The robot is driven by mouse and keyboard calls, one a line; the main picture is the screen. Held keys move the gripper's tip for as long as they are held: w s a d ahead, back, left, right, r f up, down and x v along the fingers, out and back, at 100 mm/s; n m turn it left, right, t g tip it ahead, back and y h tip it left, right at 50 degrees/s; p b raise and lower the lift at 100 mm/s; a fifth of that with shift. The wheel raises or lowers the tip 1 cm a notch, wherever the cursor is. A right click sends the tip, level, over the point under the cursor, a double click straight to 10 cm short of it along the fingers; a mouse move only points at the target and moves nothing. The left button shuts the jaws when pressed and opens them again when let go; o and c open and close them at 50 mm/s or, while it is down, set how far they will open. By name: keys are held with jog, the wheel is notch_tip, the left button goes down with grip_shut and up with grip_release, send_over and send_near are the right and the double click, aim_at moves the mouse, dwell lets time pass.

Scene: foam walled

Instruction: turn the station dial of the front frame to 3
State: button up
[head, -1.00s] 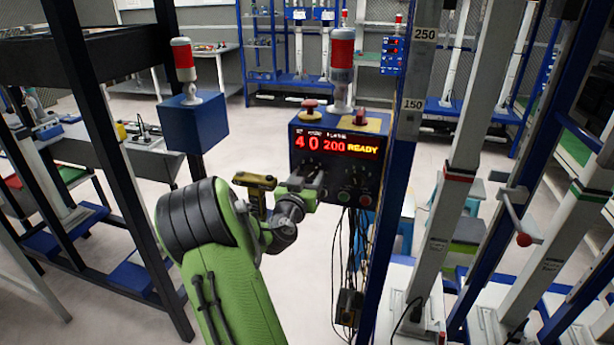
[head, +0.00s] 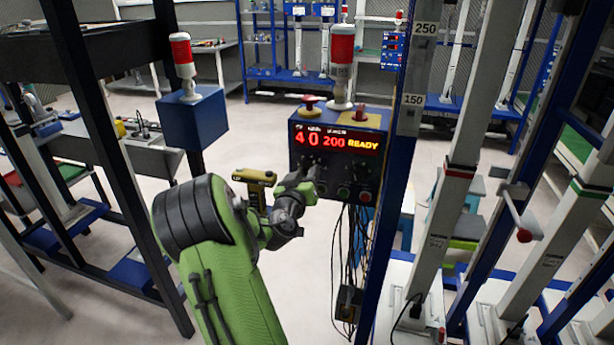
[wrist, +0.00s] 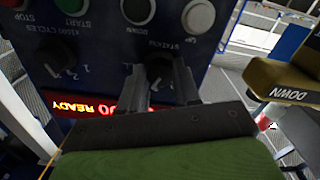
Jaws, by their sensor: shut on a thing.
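The control box (head: 338,150) of the front frame is dark blue, with a red display (head: 336,142) that reads 4, 0, 200 and READY. In the wrist view the box is upside down, and the station dial (wrist: 159,68) is a black knob below the label STATION. My gripper (wrist: 160,80) is shut on this dial, one finger on each side. In the head view my gripper (head: 308,182) is at the lower left of the box face and hides most of the dial. The dial's pointer is not clear.
In the wrist view a second black dial (wrist: 60,60), marked CYCLES, sits beside it, with UP (wrist: 198,17), DOWN (wrist: 138,10), START and STOP buttons near. A yellow-brown block marked DOWN (wrist: 290,85) is close at right. Cables (head: 350,255) hang below the box.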

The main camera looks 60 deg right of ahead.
jog(key=n, duration=0.4)
jog(key=shift+n, duration=0.3)
jog(key=shift+p, duration=0.3)
jog(key=o, duration=1.1)
jog(key=shift+c, duration=0.2)
